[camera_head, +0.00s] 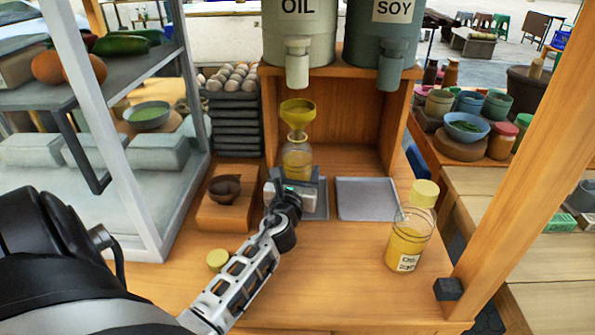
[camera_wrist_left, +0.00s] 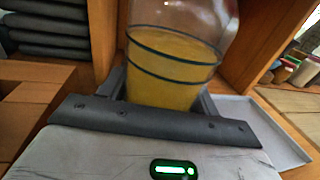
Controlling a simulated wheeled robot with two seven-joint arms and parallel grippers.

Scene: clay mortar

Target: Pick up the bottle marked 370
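A clear bottle of yellow liquid (camera_head: 297,163) stands upright under the oil spout with a yellow funnel (camera_head: 298,113) in its neck. No number shows on its visible side. My left gripper (camera_head: 294,187) is right in front of its lower part. The bottle's lower part with two dark rings (camera_wrist_left: 172,70) fills the upper middle of the left wrist view. My fingers are mostly hidden, so their grip on it is unclear. A second bottle (camera_head: 407,238), with a yellow cap and a label whose small print I cannot read surely, stands at the right of the table. My right gripper is out of view.
The oil dispenser (camera_head: 298,30) and soy dispenser (camera_head: 382,40) hang above a wooden alcove. A grey tray (camera_head: 366,200) lies right of the gripper. A brown bowl (camera_head: 225,187) and loose yellow cap (camera_head: 217,259) are left. A pale post (camera_head: 520,160) stands right. The front table is mostly clear.

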